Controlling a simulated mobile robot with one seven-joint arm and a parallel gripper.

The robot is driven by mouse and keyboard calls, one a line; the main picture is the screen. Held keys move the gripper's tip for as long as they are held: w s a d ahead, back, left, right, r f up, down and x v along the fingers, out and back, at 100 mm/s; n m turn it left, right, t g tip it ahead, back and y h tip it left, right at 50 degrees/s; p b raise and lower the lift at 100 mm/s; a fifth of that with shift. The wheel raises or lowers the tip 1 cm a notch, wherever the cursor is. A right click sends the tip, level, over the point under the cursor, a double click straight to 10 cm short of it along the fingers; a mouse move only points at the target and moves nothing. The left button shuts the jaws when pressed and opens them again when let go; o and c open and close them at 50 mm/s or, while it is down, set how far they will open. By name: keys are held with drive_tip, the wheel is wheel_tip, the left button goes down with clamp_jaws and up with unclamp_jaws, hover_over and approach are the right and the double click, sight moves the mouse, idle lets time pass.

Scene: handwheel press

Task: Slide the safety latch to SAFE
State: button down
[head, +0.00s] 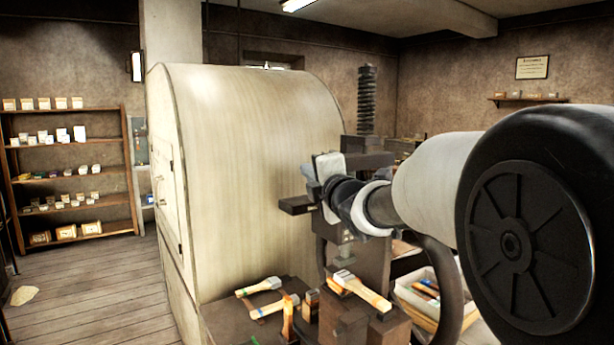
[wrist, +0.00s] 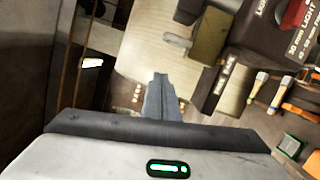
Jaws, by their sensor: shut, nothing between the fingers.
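My gripper (wrist: 160,82) is shut and empty, its fingers together in the middle of the wrist view. In the head view my gripper (head: 307,173) is at the upper part of the dark press (head: 370,160), partly hidden by my own arm. Beyond the fingertips in the wrist view is a brass-coloured block (wrist: 209,38) with a short grey peg (wrist: 178,40) at its left side. This may be the safety latch, but I cannot tell for sure. The fingertips look apart from it. A small label strip (wrist: 227,76) is beside the block, too blurred to read.
A large pale curved cabinet (head: 255,150) stands left of the press. Wooden-handled tools (head: 362,291) lie on the bench below. A handwheel (head: 447,285) is partly hidden behind my arm. Shelves (head: 70,172) stand far left; the plank floor (head: 90,280) before them is mostly clear.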

drive_tip(key=v, duration=0.6)
drive_tip(key=shift+d+b, duration=0.35)
drive_tip(key=shift+b, duration=0.1)
drive_tip(key=shift+s, duration=0.15)
drive_tip(key=s+d+f+m+g+h+p, duration=0.35)
drive_tip(key=s+d+m+h+p, duration=0.25)
drive_tip(key=s+d+m, duration=0.6)
drive_tip(key=s+f+m+g+p, duration=0.2)
drive_tip(key=s+f+m+g, duration=0.2)
drive_tip(key=s, duration=0.6)
drive_tip(key=s+f+m+g+p, duration=0.2)
drive_tip(key=s+f+m+g, duration=0.2)
drive_tip(key=s+m, duration=0.4)
drive_tip(key=s+f, duration=0.1)
drive_tip(key=s, duration=0.2)
drive_tip(key=shift+s+a+h, duration=0.2)
drive_tip(key=shift+h, duration=0.1)
